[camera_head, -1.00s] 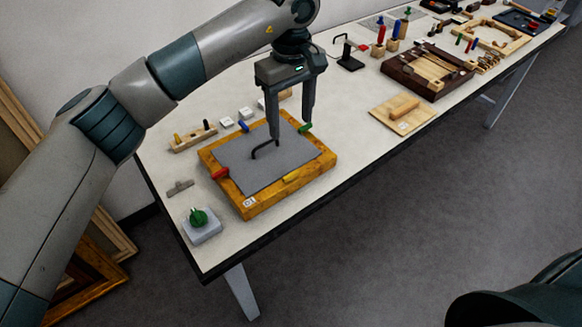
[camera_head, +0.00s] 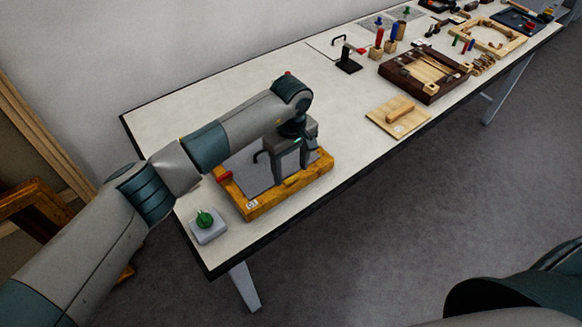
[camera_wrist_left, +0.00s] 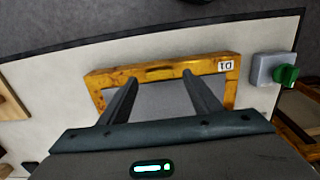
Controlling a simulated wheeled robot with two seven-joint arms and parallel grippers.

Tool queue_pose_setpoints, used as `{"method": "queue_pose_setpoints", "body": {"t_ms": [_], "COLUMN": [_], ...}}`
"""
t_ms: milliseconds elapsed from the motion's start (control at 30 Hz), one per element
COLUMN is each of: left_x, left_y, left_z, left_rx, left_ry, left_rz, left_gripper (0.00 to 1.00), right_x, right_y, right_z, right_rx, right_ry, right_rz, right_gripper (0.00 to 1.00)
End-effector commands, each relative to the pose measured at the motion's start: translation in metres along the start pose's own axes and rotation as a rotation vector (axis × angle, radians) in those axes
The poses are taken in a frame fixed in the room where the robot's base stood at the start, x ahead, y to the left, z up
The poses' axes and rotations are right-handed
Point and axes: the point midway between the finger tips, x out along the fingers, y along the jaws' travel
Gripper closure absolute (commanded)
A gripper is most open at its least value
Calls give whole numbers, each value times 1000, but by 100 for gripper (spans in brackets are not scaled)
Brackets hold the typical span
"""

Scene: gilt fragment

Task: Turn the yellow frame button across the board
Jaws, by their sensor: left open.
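The wooden frame (camera_head: 262,206) lies flat near the table's left end, with a grey board inside it (camera_head: 235,176) and a black handle on the board (camera_head: 259,155). The yellow button (camera_head: 291,182) is at the frame's near rail; in the left wrist view it seems to lie along the rail (camera_wrist_left: 160,69). My left gripper (camera_head: 291,175) is open and points down over that rail. In the left wrist view its fingers (camera_wrist_left: 160,77) stand to either side of the button, with a gap. I cannot tell whether they touch anything. My right gripper is not in view.
A red button (camera_head: 222,176) sits on the frame's left rail. A grey box with a green knob (camera_head: 205,219) stands left of the frame. A light wooden board (camera_head: 398,116) and a dark tray (camera_head: 427,88) lie to the right. My arm hides the frame's far side.

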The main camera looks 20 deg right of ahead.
Motion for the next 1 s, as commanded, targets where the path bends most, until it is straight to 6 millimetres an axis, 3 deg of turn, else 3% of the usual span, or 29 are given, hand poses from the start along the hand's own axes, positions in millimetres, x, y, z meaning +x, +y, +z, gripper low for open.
{"method": "queue_pose_setpoints", "body": {"t_ms": [233, 567, 767, 1000], "left_x": [20, 23, 23, 23], "left_y": [0, 0, 0, 0], "left_z": [0, 0, 0, 0], "left_rx": [0, 1, 1, -3], "left_ry": [-2, 0, 0, 0], "left_rz": [1, 1, 1, 1], "left_gripper": [42, 42, 84, 83], "right_x": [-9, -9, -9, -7], "right_y": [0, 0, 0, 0], "right_z": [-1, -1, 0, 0], "right_rx": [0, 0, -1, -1], "right_ry": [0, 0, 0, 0], "right_rz": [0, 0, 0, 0], "right_gripper": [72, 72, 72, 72]}}
